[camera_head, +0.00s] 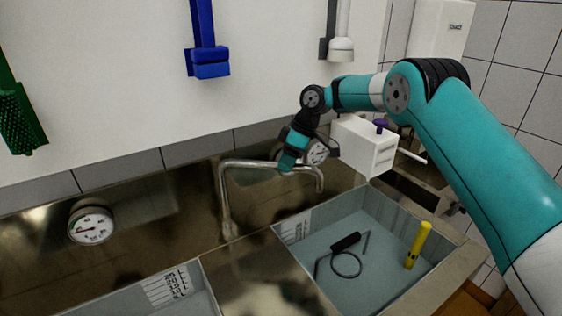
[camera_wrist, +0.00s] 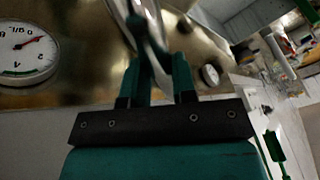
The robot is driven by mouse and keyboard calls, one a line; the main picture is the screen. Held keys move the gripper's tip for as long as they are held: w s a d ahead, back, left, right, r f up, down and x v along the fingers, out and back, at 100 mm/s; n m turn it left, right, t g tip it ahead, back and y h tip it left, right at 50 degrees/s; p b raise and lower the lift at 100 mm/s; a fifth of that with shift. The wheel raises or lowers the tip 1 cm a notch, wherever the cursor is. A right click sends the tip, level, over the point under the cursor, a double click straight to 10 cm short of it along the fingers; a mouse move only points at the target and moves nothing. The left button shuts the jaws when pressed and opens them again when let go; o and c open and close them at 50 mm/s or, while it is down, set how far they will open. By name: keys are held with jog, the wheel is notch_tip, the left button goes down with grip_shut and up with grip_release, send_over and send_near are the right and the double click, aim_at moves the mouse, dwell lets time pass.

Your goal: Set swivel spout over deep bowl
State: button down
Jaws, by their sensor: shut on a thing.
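The swivel spout (camera_head: 255,164) is a bent metal pipe that rises from the deck between two basins and reaches to the right. Its downturned outlet (camera_head: 321,183) appears at the back rim of the right basin (camera_head: 375,290) in the head view; I cannot tell how far over the basin it is. My gripper (camera_head: 288,162) is shut on the spout's horizontal arm. In the wrist view, the pipe (camera_wrist: 150,35) passes between my gripper's fingers (camera_wrist: 155,75). The left basin (camera_head: 140,303) shows only partly. Which basin is deeper is hard to tell.
A white box (camera_head: 365,147) with a purple knob is close to my wrist. A round gauge (camera_head: 91,222) is on the back panel.

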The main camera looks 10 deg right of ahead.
jog(key=shift+a+r, duration=0.1)
jog(key=shift+a, duration=0.05)
jog(key=c, duration=0.9)
grip_release()
